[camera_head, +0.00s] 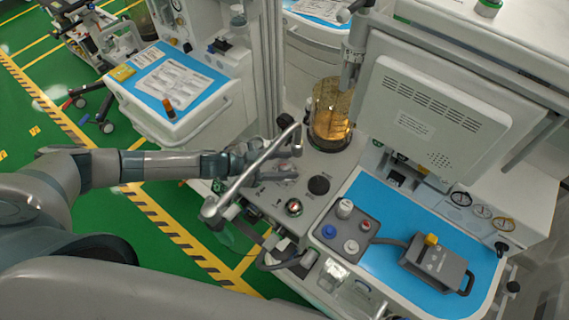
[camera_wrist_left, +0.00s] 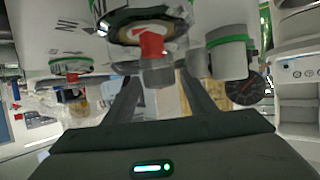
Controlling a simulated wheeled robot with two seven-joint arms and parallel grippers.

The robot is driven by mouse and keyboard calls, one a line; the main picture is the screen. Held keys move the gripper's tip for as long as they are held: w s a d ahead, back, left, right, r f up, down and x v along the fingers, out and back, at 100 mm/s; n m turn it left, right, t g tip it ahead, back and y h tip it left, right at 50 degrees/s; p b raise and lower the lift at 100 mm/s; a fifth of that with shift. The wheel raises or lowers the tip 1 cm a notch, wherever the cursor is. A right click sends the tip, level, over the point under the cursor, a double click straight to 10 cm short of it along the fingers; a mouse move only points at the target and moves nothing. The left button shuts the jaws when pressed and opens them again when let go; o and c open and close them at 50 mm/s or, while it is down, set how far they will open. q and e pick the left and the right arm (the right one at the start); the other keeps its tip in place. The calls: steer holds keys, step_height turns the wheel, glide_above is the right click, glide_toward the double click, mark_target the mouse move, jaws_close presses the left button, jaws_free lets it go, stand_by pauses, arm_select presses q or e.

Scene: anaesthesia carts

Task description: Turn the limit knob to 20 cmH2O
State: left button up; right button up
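My left arm comes in from the left in the head view, with my left gripper (camera_head: 283,162) behind a grey bar at the left edge of the cart's knob panel (camera_head: 272,205). In the left wrist view the two dark fingers of the gripper (camera_wrist_left: 160,88) stand apart. A grey faceted knob-like part (camera_wrist_left: 157,73) with a red piece above it shows between and beyond the fingertips; contact cannot be told. The panel also carries a black round knob (camera_head: 318,185) and a shiny knob with red (camera_head: 294,207). No 20 cmH2O marking is readable. My right gripper is not in view.
The grey bar (camera_head: 250,172) crosses in front of the gripper. An amber bellows cylinder (camera_head: 332,125) stands behind the panel, with a monitor (camera_head: 430,120) to its right. A blue work surface (camera_head: 385,275) holds a grey box with knobs (camera_head: 345,232) and another device (camera_head: 436,266).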

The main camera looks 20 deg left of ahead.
arm_select(q)
steer(key=c, duration=0.8)
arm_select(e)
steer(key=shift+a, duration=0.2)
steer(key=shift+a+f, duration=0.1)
